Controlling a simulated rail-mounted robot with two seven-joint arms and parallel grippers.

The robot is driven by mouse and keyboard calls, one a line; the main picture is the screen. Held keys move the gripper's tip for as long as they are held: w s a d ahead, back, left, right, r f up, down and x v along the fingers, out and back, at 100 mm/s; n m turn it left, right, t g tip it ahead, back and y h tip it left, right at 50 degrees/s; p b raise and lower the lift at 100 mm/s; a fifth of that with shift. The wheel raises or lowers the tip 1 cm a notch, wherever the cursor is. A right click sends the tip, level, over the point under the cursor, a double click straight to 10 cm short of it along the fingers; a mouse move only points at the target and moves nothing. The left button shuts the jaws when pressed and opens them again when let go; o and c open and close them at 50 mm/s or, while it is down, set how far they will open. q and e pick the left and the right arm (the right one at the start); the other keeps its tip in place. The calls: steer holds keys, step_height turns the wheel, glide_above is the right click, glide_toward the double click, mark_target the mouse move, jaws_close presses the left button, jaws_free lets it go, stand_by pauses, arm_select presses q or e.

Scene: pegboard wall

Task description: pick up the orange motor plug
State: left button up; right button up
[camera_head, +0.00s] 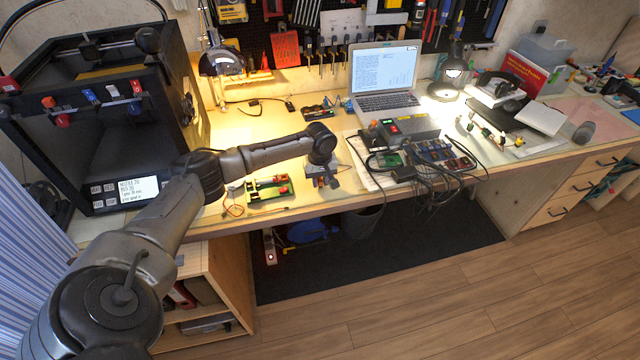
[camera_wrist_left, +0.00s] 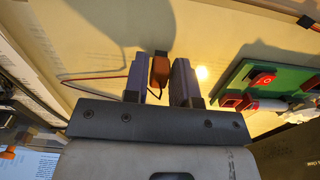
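The orange motor plug (camera_wrist_left: 159,71) shows in the left wrist view, with a dark end and a thin wire running off to the left. My left gripper (camera_wrist_left: 160,84) has its two fingers on either side of the plug. A narrow gap seems to show between the plug and each finger, so the gripper looks open around it. In the head view my left gripper (camera_head: 322,180) points down at the bench near its front edge, right of the green board. The plug cannot be made out there. My right gripper is not in view.
The green board (camera_head: 268,188) with red parts lies close by; it also shows in the left wrist view (camera_wrist_left: 275,84). A grey box (camera_head: 405,128), cables and small boards lie to the right. A laptop (camera_head: 385,80) stands behind. The bench's front edge is near.

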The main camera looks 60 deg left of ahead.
arm_select(q)
jaws_close()
